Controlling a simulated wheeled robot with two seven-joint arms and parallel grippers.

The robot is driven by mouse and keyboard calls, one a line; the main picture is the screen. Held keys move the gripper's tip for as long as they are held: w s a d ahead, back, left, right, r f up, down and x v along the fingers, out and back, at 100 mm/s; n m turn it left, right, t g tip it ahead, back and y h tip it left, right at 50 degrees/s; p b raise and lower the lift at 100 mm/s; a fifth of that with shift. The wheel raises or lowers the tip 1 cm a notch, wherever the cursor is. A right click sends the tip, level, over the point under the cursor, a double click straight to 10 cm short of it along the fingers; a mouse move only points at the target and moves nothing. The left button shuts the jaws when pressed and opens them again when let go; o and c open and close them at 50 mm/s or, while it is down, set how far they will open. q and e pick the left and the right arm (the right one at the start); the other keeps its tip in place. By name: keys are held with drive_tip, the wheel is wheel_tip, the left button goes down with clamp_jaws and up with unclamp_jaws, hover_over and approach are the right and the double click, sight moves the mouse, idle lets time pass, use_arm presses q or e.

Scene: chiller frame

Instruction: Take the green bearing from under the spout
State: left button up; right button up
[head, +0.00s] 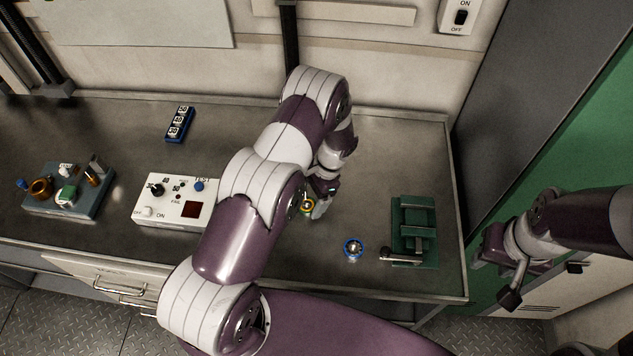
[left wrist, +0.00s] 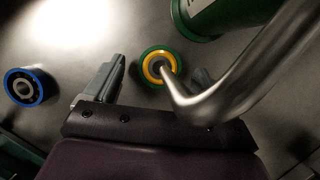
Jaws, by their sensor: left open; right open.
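The green bearing (left wrist: 146,57), a green ring with a yellow inner ring, lies on the bench in the left wrist view. The curved metal spout (left wrist: 245,85) crosses in front, its end over the bearing's centre. My left gripper (left wrist: 158,70) is open and empty, one finger on each side of the bearing; the spout partly hides the right finger. In the head view the bearing (head: 307,207) shows partly beside my left gripper (head: 320,202), and my arm hides the spout. My right gripper (head: 503,268) is open and empty off the bench's right side.
A blue bearing (head: 354,249) lies nearby, left of a green fixture with a lever (head: 428,216). A green body (left wrist: 215,14) stands by the spout. A white control box (head: 172,208), a parts tray (head: 47,208) and a blue number block (head: 179,124) are further left.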

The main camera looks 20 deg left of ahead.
use_arm(q)
drive_tip(key=shift+s+a+f, duration=0.2)
drive_tip(key=shift+f, duration=0.4)
use_arm(e)
drive_tip(key=shift+r, duration=0.2)
use_arm(q)
drive_tip(key=c, duration=1.2)
drive_tip(key=shift+d, duration=0.1)
